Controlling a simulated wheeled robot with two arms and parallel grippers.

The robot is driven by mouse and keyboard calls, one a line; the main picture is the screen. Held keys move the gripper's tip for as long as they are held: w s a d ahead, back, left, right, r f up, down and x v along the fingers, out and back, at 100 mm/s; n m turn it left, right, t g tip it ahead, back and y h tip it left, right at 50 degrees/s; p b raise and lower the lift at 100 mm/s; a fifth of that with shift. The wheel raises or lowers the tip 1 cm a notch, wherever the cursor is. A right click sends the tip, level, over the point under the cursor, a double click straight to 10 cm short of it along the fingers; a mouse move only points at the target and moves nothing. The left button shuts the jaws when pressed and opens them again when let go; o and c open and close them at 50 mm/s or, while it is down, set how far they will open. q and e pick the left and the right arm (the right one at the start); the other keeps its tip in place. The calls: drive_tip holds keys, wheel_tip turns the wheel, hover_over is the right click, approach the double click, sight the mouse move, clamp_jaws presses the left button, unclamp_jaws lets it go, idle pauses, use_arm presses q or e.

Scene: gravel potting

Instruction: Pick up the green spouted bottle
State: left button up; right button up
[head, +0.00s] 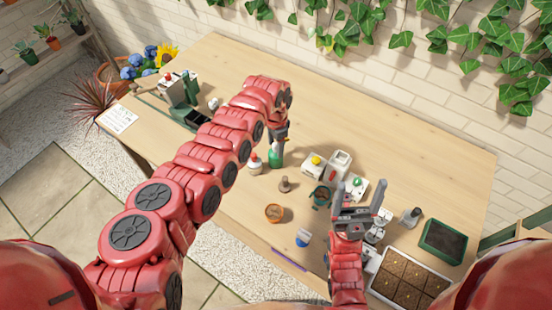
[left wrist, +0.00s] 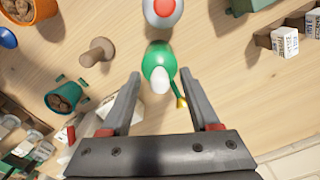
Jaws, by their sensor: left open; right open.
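The green spouted bottle (head: 275,158) stands on the wooden table below my left gripper (head: 279,139). In the left wrist view the green bottle (left wrist: 156,62) shows from above, with a white top and a thin yellow-tipped part at its right. My left gripper (left wrist: 161,76) is open, with its fingers on either side of the bottle in that view; I see no contact, and the height gap is hard to tell. My right gripper (head: 360,198) is open and empty over the right part of the table.
A white bottle with a red top (head: 254,165) stands close beside the green one. A brown tamper (head: 285,184), a terracotta pot (head: 274,213) and a green pot (head: 320,196) are nearby. Cartons (head: 338,164) stand to the right. The table's back is mostly clear.

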use_arm(q)
clamp_jaws()
idle(1.3)
